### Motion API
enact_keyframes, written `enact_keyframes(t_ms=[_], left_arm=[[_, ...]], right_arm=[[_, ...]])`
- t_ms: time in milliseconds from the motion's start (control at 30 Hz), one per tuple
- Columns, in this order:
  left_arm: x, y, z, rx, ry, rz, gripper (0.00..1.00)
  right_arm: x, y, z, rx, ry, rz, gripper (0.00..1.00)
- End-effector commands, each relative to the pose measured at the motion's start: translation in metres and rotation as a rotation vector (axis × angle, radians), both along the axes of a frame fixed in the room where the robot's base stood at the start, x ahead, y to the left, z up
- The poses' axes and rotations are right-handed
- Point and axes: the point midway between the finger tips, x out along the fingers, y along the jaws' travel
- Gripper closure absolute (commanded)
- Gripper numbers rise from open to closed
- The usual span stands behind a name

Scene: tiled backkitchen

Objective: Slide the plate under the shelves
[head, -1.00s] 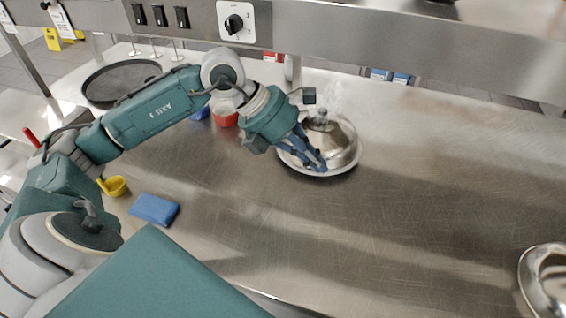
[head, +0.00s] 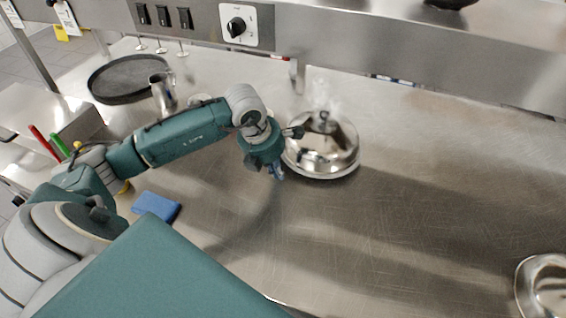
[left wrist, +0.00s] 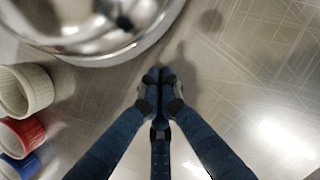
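A plate (head: 322,176) under a shiny metal dome cover (head: 335,135) stands on the steel counter, in front of the overhead shelf. Steam rises near the dome's knob. In the left wrist view the plate's rim (left wrist: 125,52) and the dome (left wrist: 75,18) fill the upper left. My left gripper (head: 278,177) is just left of the plate, low over the counter. In the left wrist view its fingertips (left wrist: 160,76) are together with nothing between them, close to the plate's rim. I cannot tell whether they touch it. My right gripper is not in view.
The shelf front (head: 400,50) spans the back. Left are a dark round tray (head: 125,78), a metal cup (head: 162,92) and a blue sponge (head: 157,206). White (left wrist: 28,88), red (left wrist: 22,133) and blue (left wrist: 20,166) ramekins stand near the plate. Another metal dome (head: 545,285) is lower right.

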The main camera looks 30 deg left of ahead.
Motion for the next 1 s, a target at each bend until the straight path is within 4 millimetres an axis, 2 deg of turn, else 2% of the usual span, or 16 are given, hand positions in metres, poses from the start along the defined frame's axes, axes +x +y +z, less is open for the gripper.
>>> enact_keyframes(t_ms=[33,200,667,767,1000], left_arm=[[0.006,-0.003,0.003,-0.003,0.002,0.001,1.0],[0.017,-0.006,0.001,-0.001,0.003,-0.001,1.0],[0.024,-0.008,-0.002,-0.002,0.002,0.0,1.0],[0.04,-0.012,-0.005,-0.004,-0.002,0.001,1.0],[0.095,-0.028,-0.004,-0.005,-0.004,0.001,1.0]], right_arm=[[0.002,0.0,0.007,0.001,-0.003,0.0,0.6],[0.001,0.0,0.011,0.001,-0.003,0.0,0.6],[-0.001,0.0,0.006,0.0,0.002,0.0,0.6],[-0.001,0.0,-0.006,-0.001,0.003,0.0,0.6],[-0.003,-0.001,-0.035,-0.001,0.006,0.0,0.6]])
